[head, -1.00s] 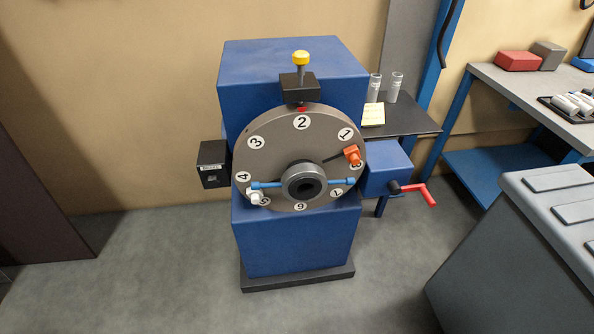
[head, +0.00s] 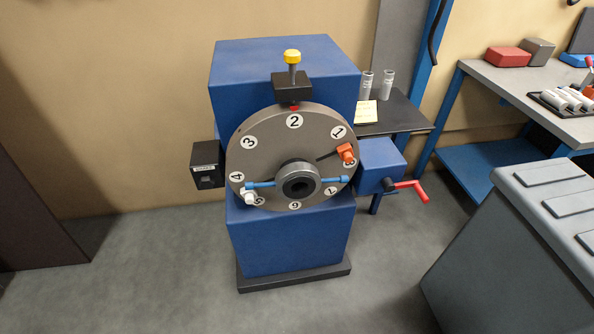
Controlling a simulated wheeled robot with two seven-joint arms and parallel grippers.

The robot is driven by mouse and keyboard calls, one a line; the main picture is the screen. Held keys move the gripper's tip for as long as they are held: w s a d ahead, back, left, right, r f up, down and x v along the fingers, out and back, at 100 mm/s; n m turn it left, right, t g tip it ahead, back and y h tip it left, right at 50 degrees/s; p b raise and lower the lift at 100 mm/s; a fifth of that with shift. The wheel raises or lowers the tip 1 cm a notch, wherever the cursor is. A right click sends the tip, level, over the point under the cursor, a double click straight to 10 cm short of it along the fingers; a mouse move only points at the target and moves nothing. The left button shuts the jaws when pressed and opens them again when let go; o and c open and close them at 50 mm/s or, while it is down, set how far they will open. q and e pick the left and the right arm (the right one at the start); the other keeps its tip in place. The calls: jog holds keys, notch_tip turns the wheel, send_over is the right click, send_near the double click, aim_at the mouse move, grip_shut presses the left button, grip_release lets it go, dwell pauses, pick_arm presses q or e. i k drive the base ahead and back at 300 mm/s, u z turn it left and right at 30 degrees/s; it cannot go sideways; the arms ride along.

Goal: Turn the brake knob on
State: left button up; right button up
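A blue machine (head: 290,245) stands on a dark base against the wall. A grey round dial plate (head: 270,148) with numbered white discs faces me on its front, with a dark hub (head: 298,181) at its middle. A black box (head: 207,164) is fixed at the machine's left side. It has a small white label, too small to read surely, and a small grey part below it that may be the brake knob; its setting cannot be told. A yellow-topped plunger (head: 292,58) stands upright on a black block above the dial. Neither gripper is in view.
A red crank (head: 408,188) sticks out from a blue box at the machine's right. A dark side table (head: 408,115) holds two pale cylinders. A workbench (head: 500,92) and a grey cabinet (head: 520,260) stand to the right. Grey floor in front and at left is clear.

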aim_at(206, 183)
jog(key=u, duration=2.25)
jog(key=k, duration=0.35)
jog(key=z, duration=2.65)
